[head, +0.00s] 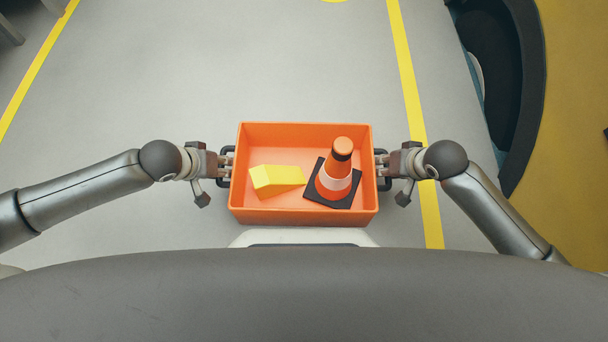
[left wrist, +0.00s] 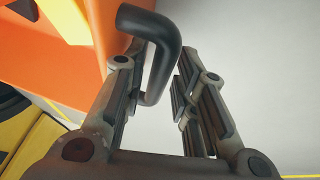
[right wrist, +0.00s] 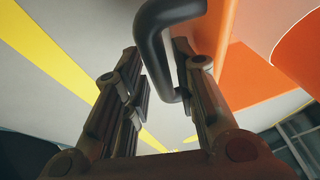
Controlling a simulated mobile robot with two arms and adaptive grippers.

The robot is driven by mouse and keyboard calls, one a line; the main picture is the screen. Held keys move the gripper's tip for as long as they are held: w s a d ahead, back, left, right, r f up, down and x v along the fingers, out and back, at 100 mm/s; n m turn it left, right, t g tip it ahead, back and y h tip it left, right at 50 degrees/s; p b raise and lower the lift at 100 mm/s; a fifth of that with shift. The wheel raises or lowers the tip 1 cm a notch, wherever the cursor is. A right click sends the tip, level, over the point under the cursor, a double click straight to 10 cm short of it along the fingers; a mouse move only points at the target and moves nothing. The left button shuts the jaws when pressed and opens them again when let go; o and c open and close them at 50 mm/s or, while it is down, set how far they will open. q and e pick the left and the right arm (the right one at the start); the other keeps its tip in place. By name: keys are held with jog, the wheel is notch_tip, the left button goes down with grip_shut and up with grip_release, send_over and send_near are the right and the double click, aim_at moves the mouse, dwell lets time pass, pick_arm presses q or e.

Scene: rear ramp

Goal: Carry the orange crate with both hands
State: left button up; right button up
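The orange crate (head: 304,216) is in the middle of the head view, just in front of my body, with a black handle on each side. What supports the crate is hidden.
The grey floor (head: 250,60) beyond the crate is clear. Yellow lines run along it at the left (head: 40,65) and right (head: 405,70). A dark curved structure (head: 520,90) stands at the right, beside a yellow floor area (head: 575,190).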

pick_arm(q)
jog(key=shift+w+d+f, duration=0.1)
jog(key=shift+w+f, duration=0.1)
jog(key=shift+f, duration=0.35)
pick_arm(e)
jog(key=shift+w+a+f, duration=0.15)
jog(key=shift+w+f, duration=0.1)
jog(key=shift+f, duration=0.3)
pick_arm(q)
jog(key=shift+c, duration=0.4)
pick_arm(e)
jog(key=shift+c, duration=0.4)
pick_arm(q)
grip_shut()
pick_arm(e)
grip_shut()
pick_arm(q)
jog(key=shift+w+r, duration=0.1)
jog(key=shift+r, duration=0.15)
pick_arm(e)
jog(key=shift+w+r, duration=0.1)
jog(key=shift+r, duration=0.15)
